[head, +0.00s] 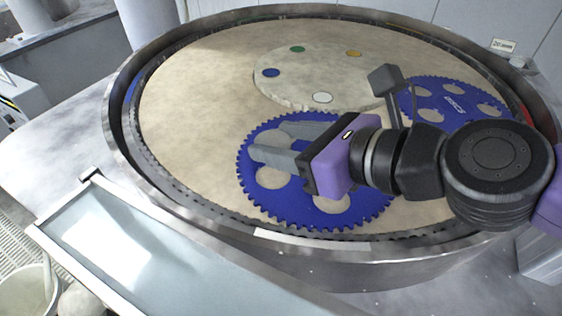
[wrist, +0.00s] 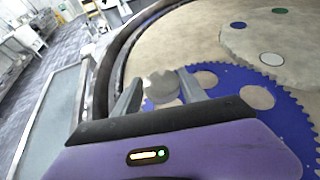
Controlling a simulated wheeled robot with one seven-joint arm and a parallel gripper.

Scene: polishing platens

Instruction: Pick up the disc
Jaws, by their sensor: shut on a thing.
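A small grey disc (wrist: 162,86) shows between the two fingers of my gripper (wrist: 160,79) in the wrist view. My gripper is shut on it, with a finger on either side. In the head view my gripper (head: 268,143) is over the near blue toothed carrier (head: 373,207), which has round holes. I cannot clearly make out the disc in the head view, where the fingers cover much of that spot. I cannot tell whether the disc touches the carrier or is clear of it.
The carrier lies on a large beige platen (head: 190,95) inside a raised metal rim (head: 120,130). A pale round plate (head: 330,75) with coloured spots sits at the middle. Another blue carrier (head: 455,103) lies at the right. A glass-topped tray (head: 130,255) stands outside the rim.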

